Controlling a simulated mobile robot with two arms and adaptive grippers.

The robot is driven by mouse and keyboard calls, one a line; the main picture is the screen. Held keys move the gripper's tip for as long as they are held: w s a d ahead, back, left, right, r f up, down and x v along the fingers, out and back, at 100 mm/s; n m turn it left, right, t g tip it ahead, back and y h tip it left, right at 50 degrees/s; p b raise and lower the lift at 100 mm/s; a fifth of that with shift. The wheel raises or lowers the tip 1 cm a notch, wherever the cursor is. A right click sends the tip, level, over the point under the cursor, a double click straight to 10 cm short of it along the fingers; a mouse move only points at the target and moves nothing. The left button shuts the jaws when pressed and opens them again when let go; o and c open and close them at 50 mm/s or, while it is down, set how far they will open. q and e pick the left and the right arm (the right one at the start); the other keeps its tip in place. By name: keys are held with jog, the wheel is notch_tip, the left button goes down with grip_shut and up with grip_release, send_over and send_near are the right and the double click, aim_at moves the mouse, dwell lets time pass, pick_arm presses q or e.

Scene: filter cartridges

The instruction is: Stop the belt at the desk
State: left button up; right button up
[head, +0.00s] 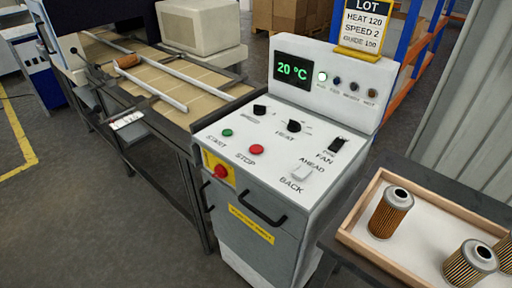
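The control desk (285,182) stands in the middle of the head view. Its sloped top carries a green START button (228,133) and a red STOP button (257,149). A red knob on a yellow plate (220,172) sits on its front left corner. Speed and heat knobs, a black FAN switch (338,145) and a white AHEAD/BACK switch (301,174) are also on top. The display (291,69) reads 20 °C. Neither gripper is visible.
A lot card (364,24) reads heat 120, speed 2, guide 100. A wooden tray (352,239) with filter cartridges (391,213) stands at the right. Cardboard boxes and a blue-orange rack are behind. Open floor with a yellow line (17,125) lies at the left.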

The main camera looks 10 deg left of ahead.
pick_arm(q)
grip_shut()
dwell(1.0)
